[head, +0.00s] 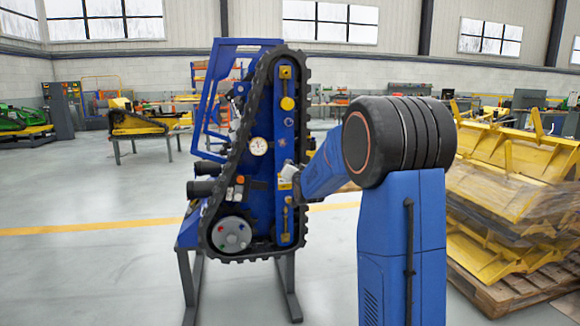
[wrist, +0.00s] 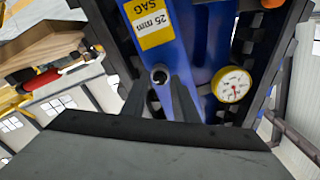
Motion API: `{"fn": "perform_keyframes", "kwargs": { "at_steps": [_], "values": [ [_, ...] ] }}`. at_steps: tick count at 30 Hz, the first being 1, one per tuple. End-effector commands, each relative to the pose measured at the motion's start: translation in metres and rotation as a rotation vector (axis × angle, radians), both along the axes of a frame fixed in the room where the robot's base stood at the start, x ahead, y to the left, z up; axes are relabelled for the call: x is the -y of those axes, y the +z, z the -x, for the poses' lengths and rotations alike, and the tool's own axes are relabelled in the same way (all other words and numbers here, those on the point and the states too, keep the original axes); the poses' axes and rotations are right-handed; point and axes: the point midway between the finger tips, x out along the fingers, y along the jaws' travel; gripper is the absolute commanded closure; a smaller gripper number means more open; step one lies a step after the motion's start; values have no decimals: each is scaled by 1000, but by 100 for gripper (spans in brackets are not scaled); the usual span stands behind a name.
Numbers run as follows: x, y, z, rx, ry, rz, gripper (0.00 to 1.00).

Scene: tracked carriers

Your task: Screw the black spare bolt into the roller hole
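In the head view the blue tracked carrier (head: 262,200) stands upright on a dark stand, with a black track around it. A grey roller disc (head: 231,234) with coloured spots sits at its lower left. My gripper (head: 288,180) is at the carrier's right side, largely hidden by my arm. In the wrist view my gripper (wrist: 162,92) has its two dark fingers apart, close to the blue frame. A grey metal ring with a dark centre (wrist: 160,77) shows between the fingertips; I cannot tell whether they touch it. I cannot make out the black spare bolt.
A dial gauge (wrist: 232,85) and a yellow 25 mm SAG label (wrist: 150,22) are close to my fingers. Stacked yellow parts (head: 510,190) on a pallet stand at the right.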

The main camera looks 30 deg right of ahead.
Motion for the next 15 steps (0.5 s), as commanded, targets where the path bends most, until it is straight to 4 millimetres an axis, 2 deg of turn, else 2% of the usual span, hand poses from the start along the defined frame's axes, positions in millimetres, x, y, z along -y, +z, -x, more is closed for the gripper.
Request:
{"fn": "perform_keyframes", "kwargs": {
  "at_steps": [15],
  "values": [
    [0, 0, 0, -133, -1, 461, 73]
  ]
}}
